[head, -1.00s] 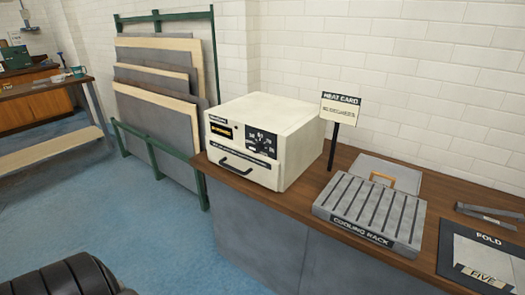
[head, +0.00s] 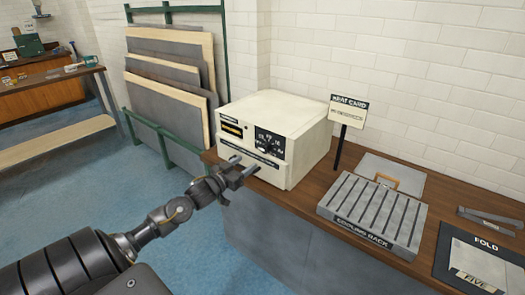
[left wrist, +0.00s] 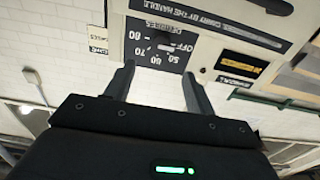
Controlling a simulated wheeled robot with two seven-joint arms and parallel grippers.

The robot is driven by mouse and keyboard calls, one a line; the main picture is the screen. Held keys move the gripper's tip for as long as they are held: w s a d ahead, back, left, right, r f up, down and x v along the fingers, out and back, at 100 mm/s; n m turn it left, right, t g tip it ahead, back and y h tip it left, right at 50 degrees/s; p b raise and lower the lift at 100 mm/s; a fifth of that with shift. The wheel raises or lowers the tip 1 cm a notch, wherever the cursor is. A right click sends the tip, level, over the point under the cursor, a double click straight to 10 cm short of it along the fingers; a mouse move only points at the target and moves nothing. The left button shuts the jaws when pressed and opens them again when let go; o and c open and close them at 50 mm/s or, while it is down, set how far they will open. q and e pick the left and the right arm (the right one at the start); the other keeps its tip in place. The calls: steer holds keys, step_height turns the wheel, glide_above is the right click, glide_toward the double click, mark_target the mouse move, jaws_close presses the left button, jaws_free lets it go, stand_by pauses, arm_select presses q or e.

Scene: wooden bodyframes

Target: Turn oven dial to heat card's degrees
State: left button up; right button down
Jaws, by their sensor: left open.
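The cream oven (head: 280,130) stands on the wooden bench. Its black dial panel (head: 270,143) is on the front right, with a small display (head: 231,128) to the left. The dial panel also shows upside down in the left wrist view (left wrist: 158,47), with OFF and several numbers around the dial. The heat card (head: 347,111) stands on a post right of the oven; its small text is unreadable. My left gripper (head: 246,166) is open and empty in front of the oven's lower front, hiding part of the handle. In the left wrist view its fingers (left wrist: 160,80) point toward the dial, apart from it.
A cooling rack (head: 372,215) and a flat grey plate with a tan handle (head: 384,180) lie right of the oven. A FOLD board (head: 450,245) is at the bench's right end. A green rack of sheets (head: 170,75) stands left of the oven.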

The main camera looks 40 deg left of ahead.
mark_target(264, 150)
arm_select(q)
steer(key=w+p, duration=0.1)
steer(key=w, duration=0.9)
steer(key=shift+w+a+f+p, duration=0.1)
steer(key=shift+w+a+p, duration=0.05)
steer(key=shift+w+p, duration=0.25)
steer(key=c, duration=1)
